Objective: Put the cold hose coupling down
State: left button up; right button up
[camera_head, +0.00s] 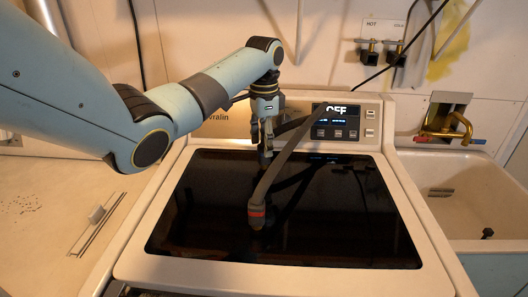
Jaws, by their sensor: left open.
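A grey hose (284,159) arches over the dark glass lid of the washer. Its end is a dark coupling with a reddish band (257,212), low over or on the glass; I cannot tell whether it touches. No cold marking is readable on it. My left gripper (267,152) points down near the back edge of the lid, beyond the coupling. It is open, with its fingers beside the hose in the picture; the dark fingertips blend into the glass. I see nothing held between them. My right gripper is not in view.
The washer lid (340,235) is mostly clear. The control panel (337,121) stands behind it. Wall taps (380,52), one labelled HOT, are at upper right. A sink (460,200) with a brass faucet (445,124) is at right.

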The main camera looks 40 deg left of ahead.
aim_at(264, 146)
pick_arm(q)
notch_tip(264, 146, up, 9)
jog(key=shift+b, duration=0.35)
jog(key=shift+s+d+f, duration=0.1)
jog(key=shift+f, duration=0.05)
dwell(0.3)
